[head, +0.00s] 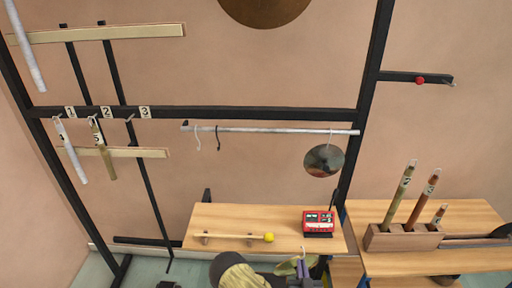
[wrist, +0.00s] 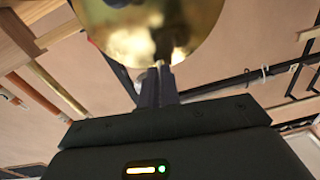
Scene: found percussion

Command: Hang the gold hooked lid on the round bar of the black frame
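The gold lid (wrist: 140,30) fills the top of the wrist view, its shiny face reflecting dark shapes. My gripper (wrist: 158,82) is shut on it, with the fingers close together at its edge. In the head view the lid (head: 286,268) shows small and tilted at the bottom, beside my gripper (head: 302,268), in front of the wooden table. A thin hook seems to rise above it. The round bar (head: 270,129) is silver and runs level across the black frame (head: 250,113), higher than my gripper. The lid's grip point is partly hidden.
A dark lid (head: 322,161) hangs near the bar's right end. Two empty hooks (head: 217,139) hang near its left end. Below are a red box (head: 318,222) and a yellow-tipped mallet (head: 250,237) on a table (head: 225,216). A stick rack (head: 402,238) stands right.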

